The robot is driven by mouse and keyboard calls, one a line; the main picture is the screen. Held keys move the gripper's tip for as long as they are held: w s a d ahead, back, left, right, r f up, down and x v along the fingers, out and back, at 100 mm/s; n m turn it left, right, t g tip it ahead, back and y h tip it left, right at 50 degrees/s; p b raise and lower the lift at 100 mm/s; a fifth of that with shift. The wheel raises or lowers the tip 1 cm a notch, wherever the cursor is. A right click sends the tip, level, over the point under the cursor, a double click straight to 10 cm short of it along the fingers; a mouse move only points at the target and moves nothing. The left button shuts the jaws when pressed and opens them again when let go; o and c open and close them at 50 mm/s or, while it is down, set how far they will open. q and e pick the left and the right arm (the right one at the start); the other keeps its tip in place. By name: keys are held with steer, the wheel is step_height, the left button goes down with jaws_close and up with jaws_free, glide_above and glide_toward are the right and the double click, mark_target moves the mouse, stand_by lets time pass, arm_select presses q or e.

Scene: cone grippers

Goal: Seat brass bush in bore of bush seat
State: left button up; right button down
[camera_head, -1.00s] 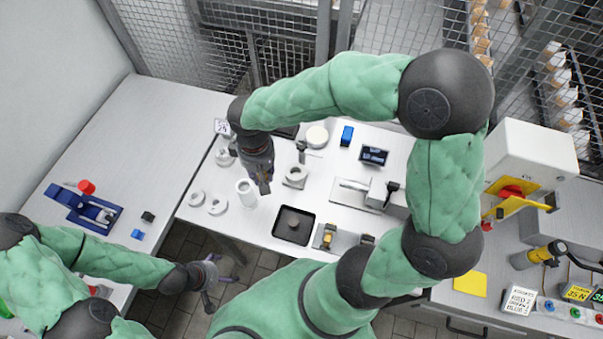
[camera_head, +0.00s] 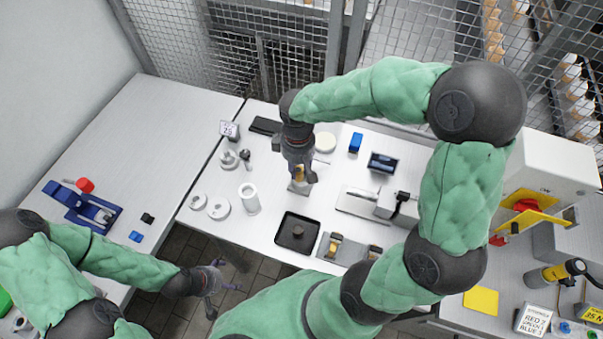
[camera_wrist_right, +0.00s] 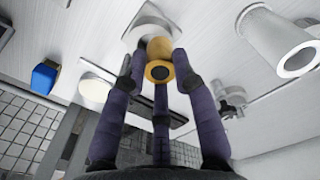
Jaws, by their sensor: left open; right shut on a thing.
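The brass bush (camera_wrist_right: 160,71) is a short yellow-gold ring with a dark hole, held between the fingers of my right gripper (camera_wrist_right: 157,78). In the head view my right gripper (camera_head: 303,177) points down over the pale bush seat (camera_head: 297,189) and hides most of it. In the wrist view the bush seat (camera_wrist_right: 148,18) shows just beyond the bush; the bore is mostly hidden. I cannot tell whether the bush touches the seat or enters the bore. My left gripper (camera_head: 211,285) is open and empty, low at the left, off the table's front edge.
A white upright cylinder (camera_head: 249,199) stands left of the seat, with flat white rings (camera_head: 218,208) beside it. A black tray (camera_head: 285,244) lies in front. A grey vise-like fixture (camera_head: 391,203) stands to the right, a blue block (camera_head: 355,143) behind.

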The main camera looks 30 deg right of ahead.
mark_target(302, 172)
steer(key=shift+w+d+f, duration=0.25)
steer(key=shift+d+f, duration=0.1)
steer(key=shift+f, duration=0.2)
steer(key=shift+w+d+f, duration=0.25)
steer(key=shift+d+f, duration=0.1)
steer(key=shift+f, duration=0.2)
step_height(302, 172, down, 3)
steer(key=shift+w+d+f+b, duration=0.15)
steer(key=shift+f+b, duration=0.05)
steer(key=shift+b, duration=0.8)
steer(key=shift+r, duration=0.1)
